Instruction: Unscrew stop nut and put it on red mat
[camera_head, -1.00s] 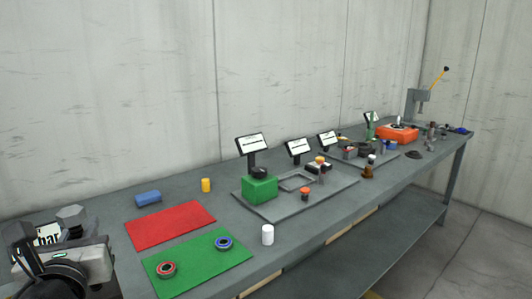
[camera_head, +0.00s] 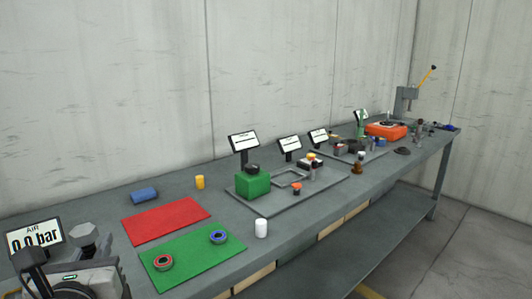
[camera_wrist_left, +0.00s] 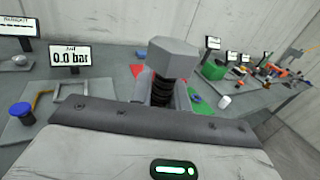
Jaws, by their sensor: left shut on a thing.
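My left gripper (camera_head: 88,256) is at the bottom left of the head view, in front of the red mat's left end. It is shut on a grey hex-headed piece (camera_head: 84,236) that sticks up above its jaws. In the left wrist view, the hex head (camera_wrist_left: 172,56) sits on a black threaded shank (camera_wrist_left: 161,92), whose lower end is hidden between the jaws. I cannot tell whether this piece is the stop nut or carries it. The red mat (camera_head: 165,220) lies flat and empty on the bench. My right gripper is not in view.
A green mat (camera_head: 192,258) with a red-edged ring (camera_head: 163,262) and a blue-edged ring (camera_head: 218,237) lies in front of the red mat. A blue block (camera_head: 144,196) and yellow cylinder (camera_head: 200,182) stand behind. A pressure display (camera_head: 34,238) is at left.

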